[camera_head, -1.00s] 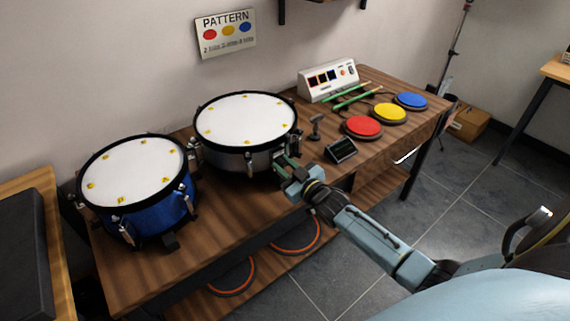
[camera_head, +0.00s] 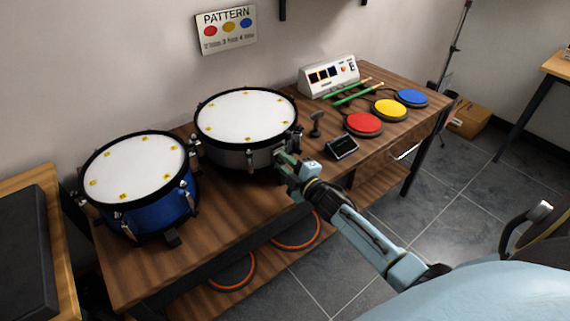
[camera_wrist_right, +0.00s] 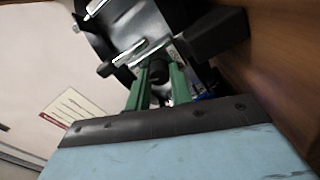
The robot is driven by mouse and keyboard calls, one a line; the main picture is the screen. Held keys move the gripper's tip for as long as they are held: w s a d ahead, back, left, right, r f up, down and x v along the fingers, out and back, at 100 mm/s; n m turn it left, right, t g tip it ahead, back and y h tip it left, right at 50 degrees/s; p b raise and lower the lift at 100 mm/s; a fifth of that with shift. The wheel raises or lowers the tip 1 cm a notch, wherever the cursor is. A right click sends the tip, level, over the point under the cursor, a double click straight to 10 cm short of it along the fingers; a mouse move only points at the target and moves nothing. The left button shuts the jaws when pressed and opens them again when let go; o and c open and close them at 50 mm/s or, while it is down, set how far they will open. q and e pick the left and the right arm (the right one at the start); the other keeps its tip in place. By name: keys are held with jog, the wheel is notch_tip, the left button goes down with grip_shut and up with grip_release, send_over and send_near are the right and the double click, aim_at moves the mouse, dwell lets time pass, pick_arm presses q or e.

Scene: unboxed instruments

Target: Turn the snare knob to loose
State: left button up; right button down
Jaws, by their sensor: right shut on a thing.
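The snare drum (camera_head: 237,157) has a white head, a black rim and a grey metallic shell, and stands at the middle of the wooden table. My right gripper (camera_head: 285,161) is at the drum's near right side. In the right wrist view its green fingers (camera_wrist_right: 160,86) are shut on a small dark knob (camera_wrist_right: 158,71) at the side of the drum. Any loose or tight marking on the knob is too small to read. The head view hides the knob behind the gripper. My left gripper is not in view.
A blue drum (camera_head: 160,214) stands to the left on the table (camera_head: 225,209). A small dark display (camera_head: 341,147) and a small stand (camera_head: 316,124) are right of the gripper. Red (camera_head: 363,124), yellow (camera_head: 390,110) and blue (camera_head: 411,98) pads, green sticks and a white console (camera_head: 329,77) are farther back.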

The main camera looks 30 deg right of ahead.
jog(key=shift+f+n, duration=0.1)
jog(key=shift+n, duration=0.7)
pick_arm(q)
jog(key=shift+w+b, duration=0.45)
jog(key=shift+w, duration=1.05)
pick_arm(e)
jog(key=shift+n, duration=1.3)
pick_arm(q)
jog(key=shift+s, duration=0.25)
pick_arm(e)
jog(key=c, duration=1.5)
grip_release()
